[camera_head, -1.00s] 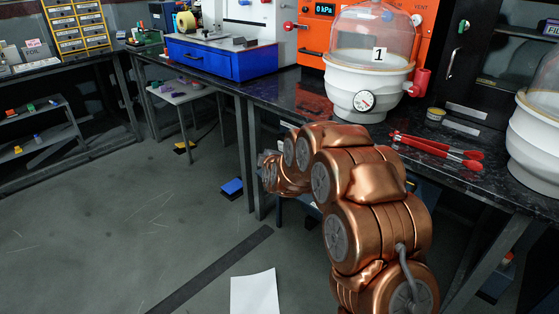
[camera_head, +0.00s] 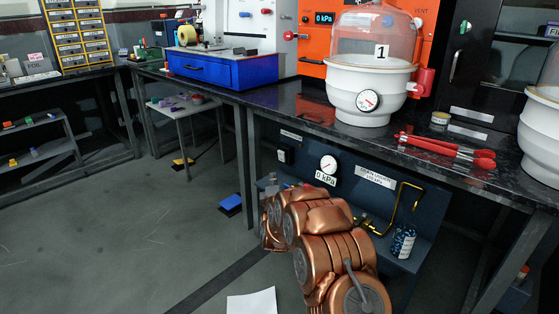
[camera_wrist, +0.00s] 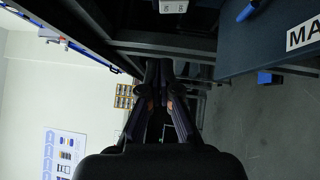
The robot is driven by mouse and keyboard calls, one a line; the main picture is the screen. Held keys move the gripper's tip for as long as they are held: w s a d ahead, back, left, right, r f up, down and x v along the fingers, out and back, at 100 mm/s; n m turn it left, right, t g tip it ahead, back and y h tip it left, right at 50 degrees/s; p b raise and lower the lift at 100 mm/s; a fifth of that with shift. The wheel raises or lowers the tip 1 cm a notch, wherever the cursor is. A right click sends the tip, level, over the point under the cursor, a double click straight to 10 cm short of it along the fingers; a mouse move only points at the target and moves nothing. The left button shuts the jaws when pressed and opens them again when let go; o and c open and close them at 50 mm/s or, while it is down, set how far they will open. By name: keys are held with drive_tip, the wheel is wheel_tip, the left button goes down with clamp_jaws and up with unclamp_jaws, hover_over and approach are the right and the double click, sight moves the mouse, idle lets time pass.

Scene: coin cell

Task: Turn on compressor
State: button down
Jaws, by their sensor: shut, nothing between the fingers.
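No part is clearly labelled as a compressor. A dark blue-grey panel (camera_head: 345,205) stands under the black bench and carries a round gauge (camera_head: 328,164) with a "0 kPa" label. A small dark box (camera_head: 284,155) like a switch is at its left end, and its setting is too small to read.
The black bench top (camera_head: 300,108) overhangs the panel. A brass pipe (camera_head: 405,205) and a jar of blue beads (camera_head: 403,241) are at its right. A white vacuum chamber (camera_head: 372,85) and red tongs (camera_head: 445,149) stand above.

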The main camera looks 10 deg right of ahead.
drive_tip(key=b, duration=0.3)
approach(282, 156)
drive_tip(key=shift+w+a+r, duration=0.75)
drive_tip(key=shift+w+a, duration=0.75)
drive_tip(key=shift+w, duration=0.45)
drive_tip(key=shift+w+d+r+b, duration=0.2)
drive_tip(key=shift+w+d+b, duration=0.45)
drive_tip(key=shift+d, duration=0.15)
drive_tip(key=shift+w+d+r+b, duration=0.25)
drive_tip(key=shift+w+d+b, duration=0.4)
drive_tip(key=shift+d, duration=0.2)
drive_tip(key=shift+a+r, duration=0.1)
